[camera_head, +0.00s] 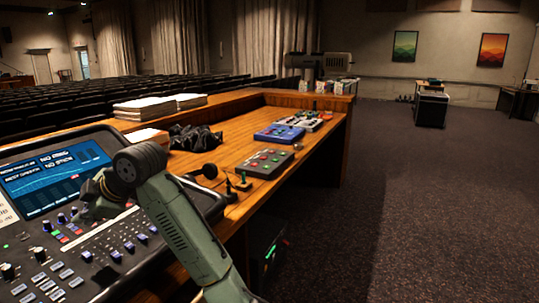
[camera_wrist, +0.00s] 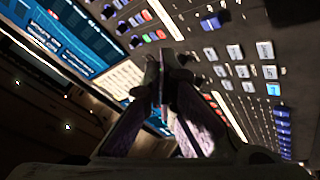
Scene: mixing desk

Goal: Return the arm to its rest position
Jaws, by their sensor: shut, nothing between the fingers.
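My arm (camera_head: 185,225) rises from the bottom of the head view and bends at the elbow over the mixing desk (camera_head: 95,265). My gripper is partly hidden behind the arm in the head view, over the desk near its screen (camera_head: 57,175). In the wrist view my gripper (camera_wrist: 165,65) shows with its fingers together and nothing between them. Beyond the fingers are the desk's buttons (camera_wrist: 235,52) and the lit blue screen (camera_wrist: 65,40). I cannot tell whether the fingertips touch the panel.
On the wooden counter (camera_head: 225,147) stand paper stacks (camera_head: 145,107), a black crumpled item (camera_head: 195,137), a grey button box (camera_head: 264,163) and a blue box (camera_head: 279,133). Rows of seats lie behind.

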